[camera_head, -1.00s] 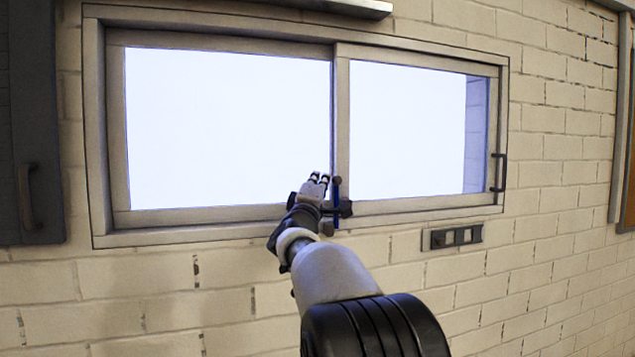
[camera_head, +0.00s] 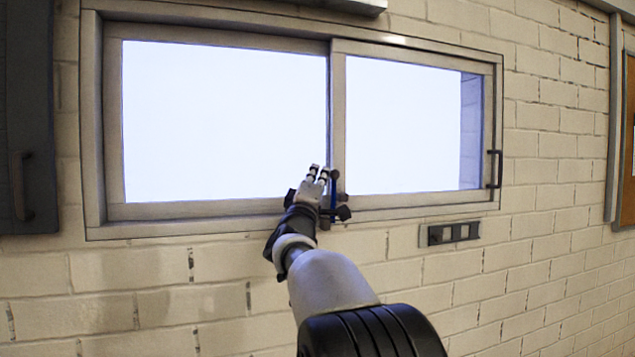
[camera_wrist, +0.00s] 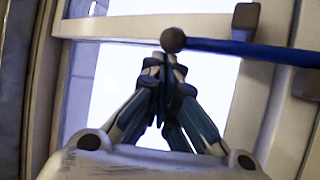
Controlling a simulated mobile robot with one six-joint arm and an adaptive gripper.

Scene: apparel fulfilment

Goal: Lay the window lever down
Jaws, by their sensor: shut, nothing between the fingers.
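The window lever (camera_head: 334,190) is a thin blue bar with a dark round knob at its end. In the head view it stands upright at the lower end of the window's middle post, with the knob on top. In the wrist view the blue bar (camera_wrist: 250,50) runs to the right from the knob (camera_wrist: 172,40). My gripper (camera_head: 318,170) is just left of the lever's upper part. In the wrist view its fingertips (camera_wrist: 165,60) are together, empty, and close to the knob. I cannot tell whether they touch it.
The sliding window (camera_head: 225,210) has a pale frame and two bright panes, with a dark pull handle (camera_head: 494,170) at its right edge. A dark switch panel (camera_head: 450,233) is on the brick wall below. A dark cabinet door (camera_head: 35,120) is at the left.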

